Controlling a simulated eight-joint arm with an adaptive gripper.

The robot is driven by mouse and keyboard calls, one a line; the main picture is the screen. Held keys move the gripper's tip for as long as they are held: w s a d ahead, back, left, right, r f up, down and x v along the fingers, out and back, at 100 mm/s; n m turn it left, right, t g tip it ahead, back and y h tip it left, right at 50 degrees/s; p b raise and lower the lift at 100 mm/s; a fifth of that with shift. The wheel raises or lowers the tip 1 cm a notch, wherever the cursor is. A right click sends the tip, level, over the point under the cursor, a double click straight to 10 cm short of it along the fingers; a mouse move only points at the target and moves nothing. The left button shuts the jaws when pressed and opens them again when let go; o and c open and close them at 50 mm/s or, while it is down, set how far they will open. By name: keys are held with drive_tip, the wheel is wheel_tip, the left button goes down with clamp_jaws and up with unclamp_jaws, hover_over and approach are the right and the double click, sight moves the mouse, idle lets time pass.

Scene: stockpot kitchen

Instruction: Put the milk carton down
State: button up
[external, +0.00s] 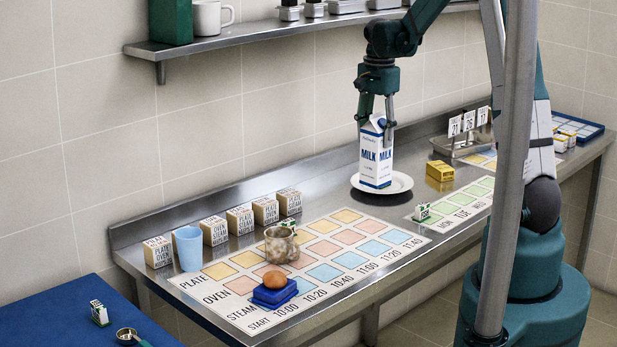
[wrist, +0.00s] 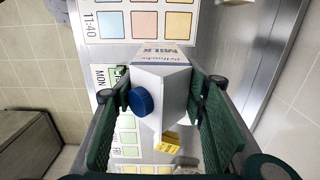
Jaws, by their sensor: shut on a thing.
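The milk carton (external: 376,155) is white with blue lettering and stands upright over a round white plate (external: 401,183) on the steel counter. Its base appears to be at the plate, but I cannot tell whether it touches. My gripper (external: 376,118) is above, shut on the carton's top part. In the wrist view the carton (wrist: 162,85) with its blue cap sits between the two green finger pads of my gripper (wrist: 162,108).
A yellow box (external: 440,171) stands right of the plate. A shelf (external: 270,30) runs above.

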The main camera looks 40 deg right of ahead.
sight(376, 167)
drive_tip(key=shift+f, duration=0.1)
drive_tip(key=shift+f, duration=2.9)
drive_tip(key=shift+f, duration=2.1)
drive_tip(key=o, duration=1.7)
drive_tip(key=shift+r, duration=6.15)
